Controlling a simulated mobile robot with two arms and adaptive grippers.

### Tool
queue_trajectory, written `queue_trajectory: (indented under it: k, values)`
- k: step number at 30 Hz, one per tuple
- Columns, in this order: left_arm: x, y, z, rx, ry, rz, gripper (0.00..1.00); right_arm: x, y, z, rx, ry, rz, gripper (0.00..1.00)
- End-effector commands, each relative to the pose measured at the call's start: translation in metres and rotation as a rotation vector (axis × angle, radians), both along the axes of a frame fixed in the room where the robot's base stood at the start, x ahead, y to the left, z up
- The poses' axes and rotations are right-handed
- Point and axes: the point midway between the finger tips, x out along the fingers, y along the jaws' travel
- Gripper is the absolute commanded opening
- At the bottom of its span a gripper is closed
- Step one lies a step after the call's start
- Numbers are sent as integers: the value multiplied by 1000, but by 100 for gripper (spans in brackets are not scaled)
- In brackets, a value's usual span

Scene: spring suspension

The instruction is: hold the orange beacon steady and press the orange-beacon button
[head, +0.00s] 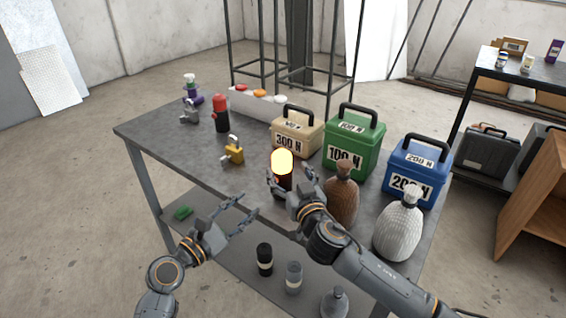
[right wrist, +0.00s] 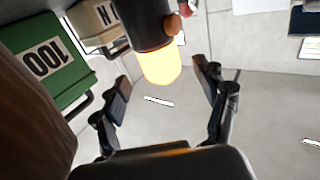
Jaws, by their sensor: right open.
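The orange beacon (head: 282,162) glows yellow-orange on a dark base and stands upright near the table's front edge. My right gripper (head: 291,176) is open, with its fingers on either side of the beacon's base; contact cannot be told. In the right wrist view the beacon (right wrist: 158,62) appears beyond the open fingers, with a small reddish-orange knob (right wrist: 172,23) on its side. My left gripper (head: 248,204) is open and empty by the table's front edge, left of the beacon. A pale panel (head: 262,106) at the back carries red, orange (head: 260,93) and white caps.
Beige (head: 298,130), green (head: 355,142) and blue (head: 416,168) weight boxes stand behind and right. Brown (head: 342,198) and pale (head: 398,228) bottles stand close to my right arm.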

Motion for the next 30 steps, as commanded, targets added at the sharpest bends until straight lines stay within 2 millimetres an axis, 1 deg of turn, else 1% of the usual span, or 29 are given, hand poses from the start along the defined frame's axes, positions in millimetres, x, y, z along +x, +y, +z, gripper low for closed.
queue_trajectory:
  k: [1, 3, 9, 15, 22, 23, 24, 29, 30]
  values:
    - [0, 0, 0, 0, 0, 0, 38, 10, 4, 1, -2, -3, 0, 73]
    - [0, 0, 0, 0, 0, 0, 38, 21, 7, 1, -2, -3, -1, 73]
    - [0, 0, 0, 0, 0, 0, 38, 42, 14, 0, 0, 0, 0, 73]
    - [0, 0, 0, 0, 0, 0, 38, 49, 17, 0, 0, 0, 2, 73]
    - [0, 0, 0, 0, 0, 0, 38, 49, 17, 0, 0, 0, 1, 73]
    - [0, 0, 0, 0, 0, 0, 38, 49, 17, 0, 0, 0, 1, 69]
    - [0, 0, 0, 0, 0, 0, 38, 49, 17, 0, 0, 0, 1, 61]
    - [0, 0, 0, 0, 0, 0, 38, 49, 16, 0, 0, 0, 1, 28]
    - [0, 0, 0, 0, 0, 0, 38, 49, 16, 0, 0, 0, 1, 20]
